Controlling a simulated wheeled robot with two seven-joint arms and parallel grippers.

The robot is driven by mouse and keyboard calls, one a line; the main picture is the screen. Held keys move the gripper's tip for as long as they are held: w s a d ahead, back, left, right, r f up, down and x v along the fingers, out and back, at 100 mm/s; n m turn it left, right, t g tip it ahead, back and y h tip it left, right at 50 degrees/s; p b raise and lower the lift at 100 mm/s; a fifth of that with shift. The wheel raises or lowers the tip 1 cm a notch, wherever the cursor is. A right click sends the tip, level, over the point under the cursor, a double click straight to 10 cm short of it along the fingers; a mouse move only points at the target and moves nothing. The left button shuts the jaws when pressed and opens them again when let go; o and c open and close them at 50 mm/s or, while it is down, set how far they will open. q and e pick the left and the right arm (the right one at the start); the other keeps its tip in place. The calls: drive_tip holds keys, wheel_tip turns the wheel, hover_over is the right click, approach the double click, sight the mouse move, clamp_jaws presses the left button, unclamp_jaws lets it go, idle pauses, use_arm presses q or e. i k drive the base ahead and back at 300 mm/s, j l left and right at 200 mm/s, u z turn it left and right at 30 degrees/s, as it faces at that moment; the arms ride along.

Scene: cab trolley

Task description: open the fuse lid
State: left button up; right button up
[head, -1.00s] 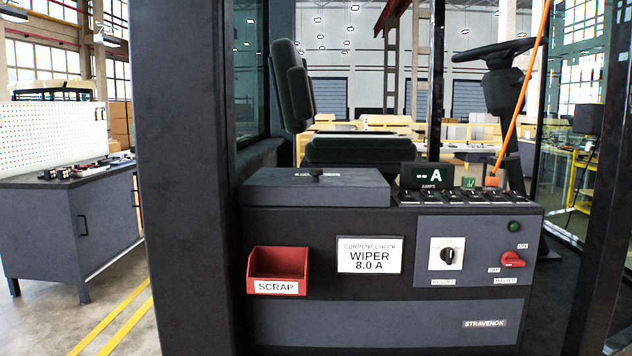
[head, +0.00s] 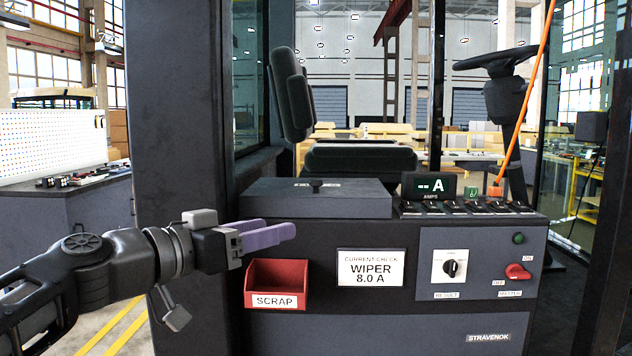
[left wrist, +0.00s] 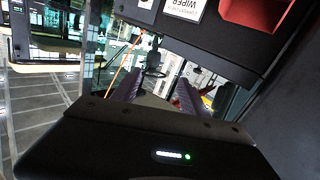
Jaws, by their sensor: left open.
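The fuse lid (head: 290,196) is a flat dark grey cover on the left of the console top, lying shut. A small black knob (head: 316,186) stands on it near the back, beside a small label. My left gripper (head: 292,232) is open and empty, its purple fingers pointing right, in front of the console just below the lid's front edge and above the red scrap bin. In the left wrist view its two fingers (left wrist: 150,88) stand apart with nothing between them. What lies under the lid is hidden. My right gripper is not in view.
The red scrap bin (head: 277,284) is fixed on the console front beside the wiper card (head: 370,267). Right of the lid are an amps display (head: 428,186) and a row of switches (head: 465,207). A dark pillar (head: 180,120) stands at left; a seat (head: 358,158) is behind.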

sight(278, 196)
drive_tip(key=i, duration=0.9)
